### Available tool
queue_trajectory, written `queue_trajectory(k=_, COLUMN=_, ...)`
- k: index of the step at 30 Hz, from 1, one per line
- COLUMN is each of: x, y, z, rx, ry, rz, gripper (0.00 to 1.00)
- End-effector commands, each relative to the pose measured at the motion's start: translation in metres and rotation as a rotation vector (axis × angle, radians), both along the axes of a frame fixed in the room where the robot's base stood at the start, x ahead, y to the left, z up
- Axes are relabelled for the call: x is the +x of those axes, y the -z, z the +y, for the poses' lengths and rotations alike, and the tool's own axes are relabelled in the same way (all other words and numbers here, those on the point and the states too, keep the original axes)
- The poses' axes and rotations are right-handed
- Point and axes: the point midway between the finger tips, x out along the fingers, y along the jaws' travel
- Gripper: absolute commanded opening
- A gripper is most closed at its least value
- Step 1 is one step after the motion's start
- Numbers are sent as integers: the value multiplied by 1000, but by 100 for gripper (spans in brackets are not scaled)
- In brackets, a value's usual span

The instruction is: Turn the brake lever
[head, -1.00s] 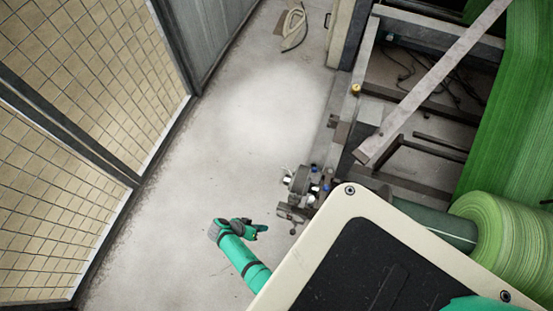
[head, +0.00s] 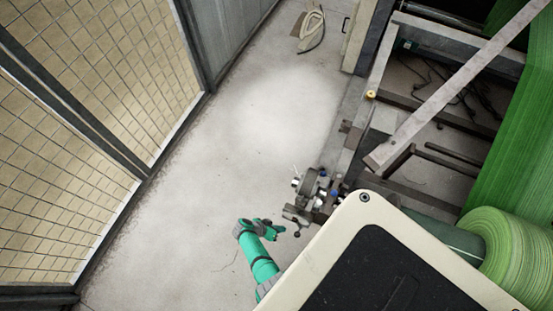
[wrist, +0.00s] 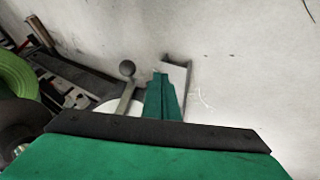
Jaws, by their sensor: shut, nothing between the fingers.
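The brake lever is a short grey metal arm with a dark ball knob (head: 297,234), on the brake assembly (head: 312,190) at the side of the machine. In the wrist view the lever (wrist: 127,85) stands just left of my fingers, with its round knob (wrist: 127,68) at the top. My green gripper (head: 281,229) is shut and empty, a little left of the knob in the head view. In the wrist view the shut fingers (wrist: 161,80) are beside the lever; I cannot tell whether they touch it.
A green roll (head: 510,250) and green web (head: 505,140) lie at the right, with a slanted metal bar (head: 450,90) nearby. A mesh fence (head: 80,110) runs along the left. The concrete floor (head: 240,150) between is mostly clear.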

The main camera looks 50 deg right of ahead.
Motion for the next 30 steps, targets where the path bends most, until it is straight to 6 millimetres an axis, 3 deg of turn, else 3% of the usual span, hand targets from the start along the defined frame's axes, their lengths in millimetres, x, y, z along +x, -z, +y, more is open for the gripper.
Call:
queue_trajectory(k=12, x=-37, y=-1, z=-12, rx=0, ry=5, rz=1, gripper=0)
queue_trajectory(k=25, x=-38, y=-2, z=-12, rx=0, ry=-2, rz=0, gripper=0)
queue_trajectory(k=30, x=-52, y=-2, z=-15, rx=1, ry=-2, rz=1, gripper=0)
